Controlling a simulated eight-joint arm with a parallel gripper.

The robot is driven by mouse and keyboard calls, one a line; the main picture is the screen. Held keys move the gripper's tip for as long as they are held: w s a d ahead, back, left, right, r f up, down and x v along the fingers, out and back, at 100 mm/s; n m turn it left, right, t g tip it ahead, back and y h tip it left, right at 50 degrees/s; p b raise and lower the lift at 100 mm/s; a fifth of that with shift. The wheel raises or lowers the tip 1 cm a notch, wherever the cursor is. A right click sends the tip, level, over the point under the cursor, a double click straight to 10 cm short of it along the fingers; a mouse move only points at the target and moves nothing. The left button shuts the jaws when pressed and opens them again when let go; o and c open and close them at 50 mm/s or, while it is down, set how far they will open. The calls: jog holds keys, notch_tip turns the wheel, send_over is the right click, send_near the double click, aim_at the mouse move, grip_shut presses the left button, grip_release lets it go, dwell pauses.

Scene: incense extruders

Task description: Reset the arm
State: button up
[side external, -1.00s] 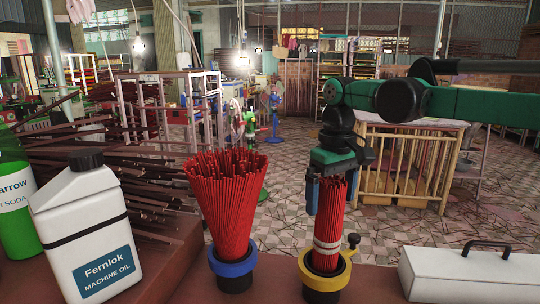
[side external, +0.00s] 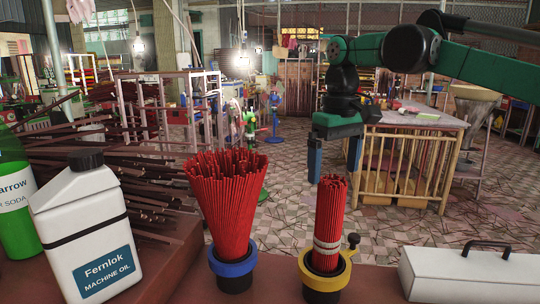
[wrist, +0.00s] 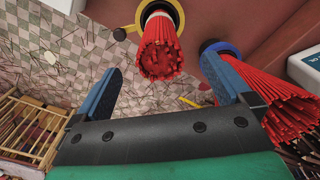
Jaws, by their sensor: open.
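My gripper (side external: 335,165) is open and empty, just above the top of the right-hand bundle of red sticks (side external: 329,215). That bundle is narrow, has a pale band low down, and stands upright in a black holder with a yellow ring (side external: 314,275). In the wrist view my gripper (wrist: 164,82) has its two blue fingers spread wide, with the narrow bundle (wrist: 160,55) beyond the gap between them. A wider, fanned bundle of red sticks (side external: 228,190) stands in a black holder with a blue ring (side external: 233,266) to the left.
A white machine oil jug (side external: 88,235) and a green soda bottle (side external: 14,200) stand at the left. A white case with a black handle (side external: 470,273) is at the right. A wooden-railed table (side external: 405,165) stands behind. Open air surrounds my gripper above the bundles.

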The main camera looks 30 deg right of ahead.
jog(key=s+f+t, duration=0.7)
jog(key=f, duration=0.4)
jog(key=shift+s+a+f, duration=0.2)
jog(key=shift+a+f, duration=0.15)
jog(key=shift+f, duration=0.05)
jog(key=shift+c, duration=0.2)
